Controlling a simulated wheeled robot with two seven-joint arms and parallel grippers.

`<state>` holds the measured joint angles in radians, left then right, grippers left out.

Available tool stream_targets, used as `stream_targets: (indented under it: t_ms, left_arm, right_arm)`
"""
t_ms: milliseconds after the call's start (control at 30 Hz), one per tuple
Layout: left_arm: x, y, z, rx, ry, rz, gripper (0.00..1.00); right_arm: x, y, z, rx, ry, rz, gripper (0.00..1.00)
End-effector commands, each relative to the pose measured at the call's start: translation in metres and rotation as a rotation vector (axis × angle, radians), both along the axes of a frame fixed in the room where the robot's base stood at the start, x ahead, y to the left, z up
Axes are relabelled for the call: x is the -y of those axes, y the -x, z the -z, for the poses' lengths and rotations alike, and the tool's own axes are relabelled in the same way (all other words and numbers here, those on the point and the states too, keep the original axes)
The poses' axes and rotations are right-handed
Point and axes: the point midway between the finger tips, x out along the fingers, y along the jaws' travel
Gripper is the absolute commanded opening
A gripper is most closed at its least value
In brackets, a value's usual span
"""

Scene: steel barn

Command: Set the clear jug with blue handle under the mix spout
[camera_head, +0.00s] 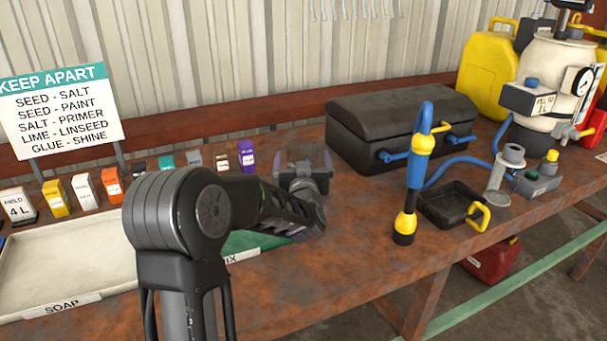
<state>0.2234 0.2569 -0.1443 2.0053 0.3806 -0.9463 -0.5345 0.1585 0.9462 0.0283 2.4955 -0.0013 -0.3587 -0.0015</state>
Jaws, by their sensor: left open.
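My left arm comes in from the lower left, and my left gripper (303,158) is open low over the bench, beyond the green mat. No spout marked "mix" can be read. A blue and yellow upright pump-like piece (417,165) with a blue hose stands to the right of the gripper. My right gripper is not in view.
A black case (385,110) stands behind. A black tray with yellow handle (452,205) and a grey cylinder (497,180) are at right, near a cream tank (555,70). A pale SOAP tray (70,265), small coloured boxes and a sign (60,110) are left.

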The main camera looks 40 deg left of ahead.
Motion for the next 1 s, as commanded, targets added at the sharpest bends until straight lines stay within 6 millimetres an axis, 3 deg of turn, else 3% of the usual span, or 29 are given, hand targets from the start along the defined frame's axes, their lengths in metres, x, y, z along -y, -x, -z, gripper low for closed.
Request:
stream_targets:
  t_ms: [167, 1000]
  left_arm:
    - [0.0001, 0.0001, -0.0001, 0.000, 0.000, 0.000, 0.93]
    - [0.0001, 0.0001, -0.0001, 0.000, 0.000, 0.000, 0.24]
  right_arm:
    - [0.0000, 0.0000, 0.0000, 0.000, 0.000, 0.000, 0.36]
    - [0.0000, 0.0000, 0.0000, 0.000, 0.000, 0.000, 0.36]
